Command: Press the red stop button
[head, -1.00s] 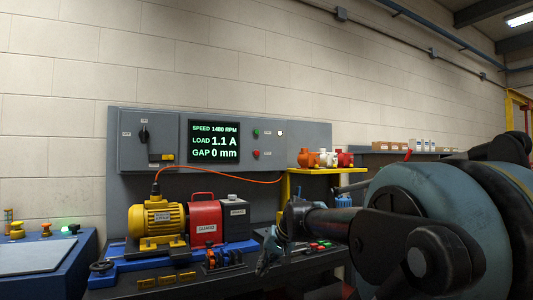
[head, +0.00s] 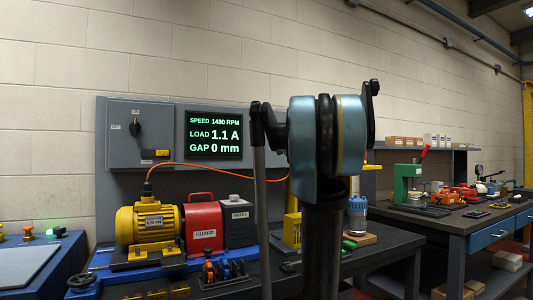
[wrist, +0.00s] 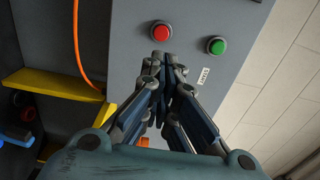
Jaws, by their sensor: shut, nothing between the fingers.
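The red stop button (wrist: 161,31) is a round red cap on the grey control panel (wrist: 130,15), near the top middle of the wrist view. My gripper (wrist: 162,60) is shut and empty, with its fingertips just below the button in the picture. A small gap shows between the tips and the button; how far the tips are from the panel face I cannot tell. A green button (wrist: 216,46) sits to the right of the red one. In the head view my arm hides both buttons and my gripper.
A yellow shelf (wrist: 55,85) juts out at the left of the wrist view, near an orange cable (wrist: 82,45). In the head view a yellow motor (head: 147,222) and red guard (head: 202,222) stand left of my arm. The display (head: 213,135) reads 1480 RPM.

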